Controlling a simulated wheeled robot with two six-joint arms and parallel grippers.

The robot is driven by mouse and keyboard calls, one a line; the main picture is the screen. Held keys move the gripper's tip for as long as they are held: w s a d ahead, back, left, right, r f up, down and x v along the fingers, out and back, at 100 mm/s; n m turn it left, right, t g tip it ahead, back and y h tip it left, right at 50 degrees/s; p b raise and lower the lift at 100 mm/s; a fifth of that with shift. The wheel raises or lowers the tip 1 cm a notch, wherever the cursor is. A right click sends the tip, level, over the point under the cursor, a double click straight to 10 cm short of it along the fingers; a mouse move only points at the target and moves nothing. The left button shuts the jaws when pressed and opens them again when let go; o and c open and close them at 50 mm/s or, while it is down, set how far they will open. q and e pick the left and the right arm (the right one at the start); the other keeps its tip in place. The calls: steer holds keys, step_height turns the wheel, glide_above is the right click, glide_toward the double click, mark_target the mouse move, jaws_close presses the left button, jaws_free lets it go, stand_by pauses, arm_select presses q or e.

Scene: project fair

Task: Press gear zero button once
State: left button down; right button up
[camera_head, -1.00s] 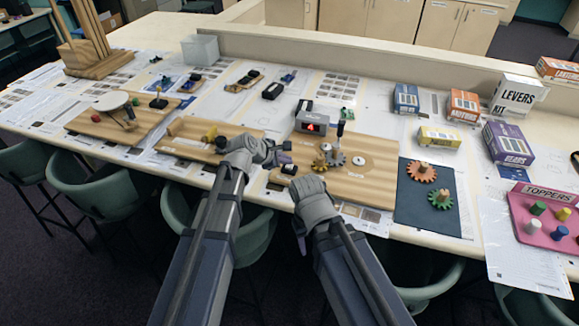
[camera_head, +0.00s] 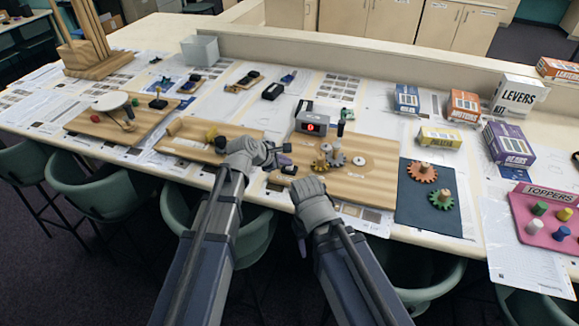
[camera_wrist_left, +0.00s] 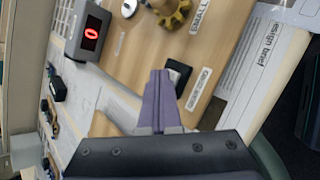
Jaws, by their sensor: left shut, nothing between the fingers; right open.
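The gear board (camera_head: 375,187) is a light wooden board with a brass gear (camera_head: 320,164), a grey gear (camera_head: 337,158) and a counter box (camera_head: 309,118) whose red display reads 0. A small black button (camera_head: 290,169) sits at its front left corner; in the left wrist view the button (camera_wrist_left: 181,74) lies beside a printed label. My left gripper (camera_head: 284,159) is shut and empty, its purple fingertips (camera_wrist_left: 160,74) right at the button's edge; whether they touch it I cannot tell. My right gripper (camera_head: 302,246) is open and empty at the table's front edge.
A dark mat (camera_head: 412,205) with an orange gear and a green gear lies to the right. A pink toppers tray (camera_head: 530,231) and several boxes stand farther right. Another wooden board (camera_head: 180,146) lies left of my left gripper. Chairs stand along the front edge.

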mark_target(286, 168)
arm_select(q)
steer(key=shift+r, duration=0.1)
steer(key=shift+r+p, duration=0.75)
steer(key=shift+p, duration=0.1)
step_height(286, 168, up, 5)
steer(key=p, duration=0.5)
stand_by(0.3)
stand_by(0.4)
